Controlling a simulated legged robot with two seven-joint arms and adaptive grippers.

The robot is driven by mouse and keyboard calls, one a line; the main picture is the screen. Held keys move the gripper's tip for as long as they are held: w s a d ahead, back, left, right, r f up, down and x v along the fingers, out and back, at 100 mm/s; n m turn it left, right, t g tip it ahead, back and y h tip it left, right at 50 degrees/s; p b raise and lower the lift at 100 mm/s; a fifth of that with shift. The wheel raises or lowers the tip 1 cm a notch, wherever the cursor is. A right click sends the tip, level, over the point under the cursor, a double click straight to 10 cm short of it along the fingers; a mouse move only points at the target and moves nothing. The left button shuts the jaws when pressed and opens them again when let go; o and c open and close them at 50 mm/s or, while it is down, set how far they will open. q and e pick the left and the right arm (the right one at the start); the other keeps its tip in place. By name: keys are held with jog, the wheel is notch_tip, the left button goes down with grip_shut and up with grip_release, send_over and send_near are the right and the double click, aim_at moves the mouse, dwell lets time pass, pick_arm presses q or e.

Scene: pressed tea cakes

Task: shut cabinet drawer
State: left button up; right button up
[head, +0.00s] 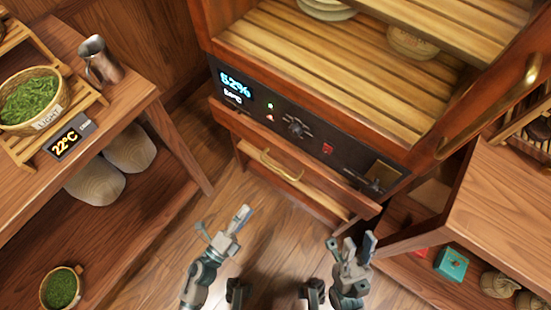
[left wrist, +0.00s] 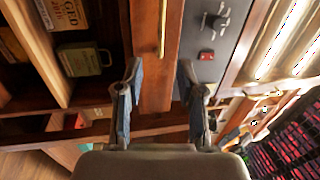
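The cabinet (head: 225,50) stands at the upper middle of the head view. Its drawer (head: 315,185) lies under the dark control panel (head: 255,110) and has a brass handle (head: 281,166). The drawer's front stands out a little from the panel, and its inside is not seen. My left gripper (head: 240,217) is in front of and below the drawer, empty. In the left wrist view its fingers (left wrist: 162,100) are spread, with the handle (left wrist: 162,30) beyond them. My right gripper (head: 359,246) is to the right, below the drawer's right end, fingers apart and empty.
The cabinet's open door with a long brass handle (head: 516,92) is at the upper right. A wooden side unit (head: 505,205) with small boxes and pouches stands at the right. A table (head: 135,85) with a basket of leaves and a metal jug is at the left. Bare floor lies between.

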aim_at(278, 168)
pick_arm(q)
jog(key=shift+d+b+x, duration=0.15)
jog(key=shift+b+x, duration=0.05)
jog(key=shift+x, duration=4)
jog(key=shift+d+b+x, duration=0.15)
jog(key=shift+x, duration=4.05)
jog(key=shift+s+a, duration=0.25)
jog(key=shift+a, duration=0.05)
grip_shut()
jog(key=shift+d, duration=0.1)
